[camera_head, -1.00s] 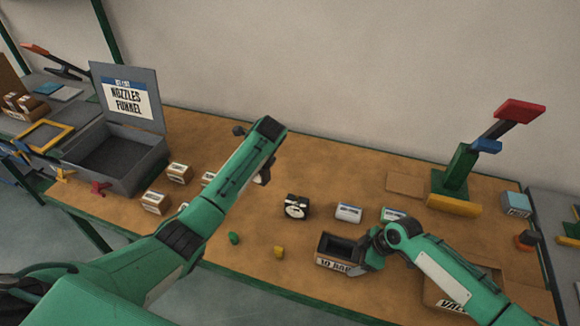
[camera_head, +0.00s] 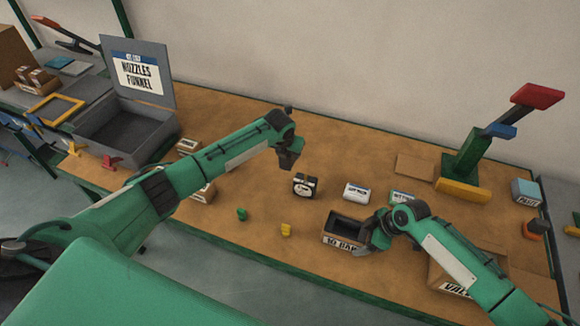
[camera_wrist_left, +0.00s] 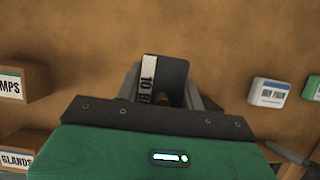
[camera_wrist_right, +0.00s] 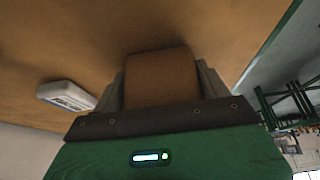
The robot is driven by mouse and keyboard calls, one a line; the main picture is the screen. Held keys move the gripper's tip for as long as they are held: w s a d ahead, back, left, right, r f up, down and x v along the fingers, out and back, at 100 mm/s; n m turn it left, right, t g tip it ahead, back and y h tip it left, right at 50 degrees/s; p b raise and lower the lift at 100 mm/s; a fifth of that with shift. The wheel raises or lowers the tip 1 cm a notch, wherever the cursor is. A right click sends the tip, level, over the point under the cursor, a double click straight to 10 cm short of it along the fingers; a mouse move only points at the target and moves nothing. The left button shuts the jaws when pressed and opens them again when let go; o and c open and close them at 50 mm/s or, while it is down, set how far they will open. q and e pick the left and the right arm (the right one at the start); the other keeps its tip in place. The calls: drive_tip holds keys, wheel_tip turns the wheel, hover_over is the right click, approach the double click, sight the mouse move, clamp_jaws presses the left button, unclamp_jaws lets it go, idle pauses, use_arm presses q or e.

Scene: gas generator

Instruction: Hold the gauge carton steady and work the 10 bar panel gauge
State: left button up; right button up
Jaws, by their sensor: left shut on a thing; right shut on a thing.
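The open gauge carton (camera_head: 343,240), marked 10 BAR, stands on the bench. My right gripper (camera_head: 377,238) is shut on its right side; the right wrist view shows a plain brown carton face (camera_wrist_right: 160,78) between the fingers. My left gripper (camera_head: 289,160) is shut on a dark block-shaped piece with a white strip reading "10 B", which I take as the 10 bar panel gauge (camera_wrist_left: 174,74).
A white case (camera_head: 356,192) and a green-labelled one (camera_head: 402,197) stand behind the carton. Green (camera_head: 241,214) and yellow (camera_head: 286,230) small pieces lie in front. A green stand (camera_head: 463,155) rises at right.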

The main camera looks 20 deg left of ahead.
use_arm(q)
drive_tip(key=shift+f, duration=3.2)
drive_tip(key=o, duration=0.7)
drive_tip(key=shift+f, duration=0.15)
drive_tip(key=o, duration=0.4)
